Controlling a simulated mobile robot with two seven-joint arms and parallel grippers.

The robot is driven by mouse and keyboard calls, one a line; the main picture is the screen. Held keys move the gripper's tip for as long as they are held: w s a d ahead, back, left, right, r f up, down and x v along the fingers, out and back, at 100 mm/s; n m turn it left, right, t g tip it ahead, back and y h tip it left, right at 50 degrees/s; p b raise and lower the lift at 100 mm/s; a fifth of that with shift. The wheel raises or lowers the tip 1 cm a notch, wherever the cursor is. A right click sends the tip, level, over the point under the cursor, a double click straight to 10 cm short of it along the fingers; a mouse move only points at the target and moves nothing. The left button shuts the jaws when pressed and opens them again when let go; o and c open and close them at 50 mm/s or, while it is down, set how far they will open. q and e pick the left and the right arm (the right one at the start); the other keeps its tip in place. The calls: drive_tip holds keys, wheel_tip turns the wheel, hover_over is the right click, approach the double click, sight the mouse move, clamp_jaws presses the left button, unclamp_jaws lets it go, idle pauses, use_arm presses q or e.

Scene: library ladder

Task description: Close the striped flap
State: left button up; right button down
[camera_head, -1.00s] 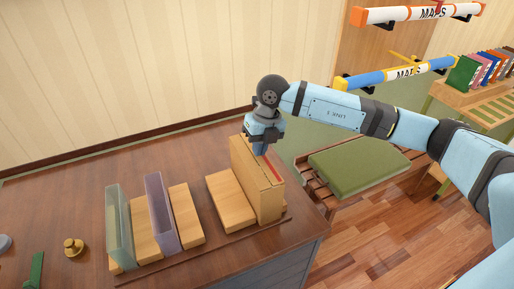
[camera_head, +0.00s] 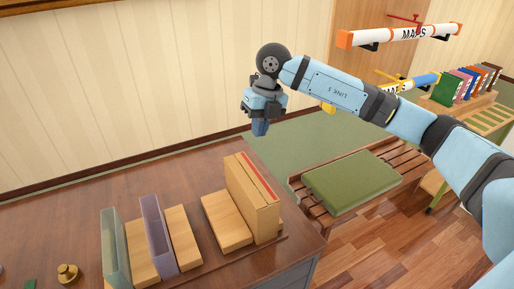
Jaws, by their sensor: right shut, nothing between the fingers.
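A tall wooden box (camera_head: 250,205) stands upright at the right end of the desk. A red stripe (camera_head: 262,178) runs along its narrow top, which looks like the striped flap; it appears to lie flat along the top, though its exact angle is hard to tell. My right gripper (camera_head: 260,129) is shut and empty, fingers pointing down. It hangs in the air above and beyond the box, apart from it. My left gripper is not in view.
A low wooden block (camera_head: 226,221), a purple panel (camera_head: 157,233) and a pale green panel (camera_head: 113,249) stand left of the box on the desk (camera_head: 60,215). A brass knob (camera_head: 67,273) is at front left. A bench with a green cushion (camera_head: 352,181) is on the right.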

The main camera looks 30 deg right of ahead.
sight(252, 177)
drive_tip(key=shift+h, duration=0.9)
drive_tip(key=a+f, duration=0.1)
drive_tip(key=f, duration=0.7)
drive_tip(key=a+f, duration=0.1)
drive_tip(key=f, duration=0.3)
drive_tip(key=shift+s+a+p, duration=0.35)
drive_tip(key=shift+s, duration=0.05)
drive_tip(key=shift+f, duration=0.2)
drive_tip(key=shift+f, duration=0.1)
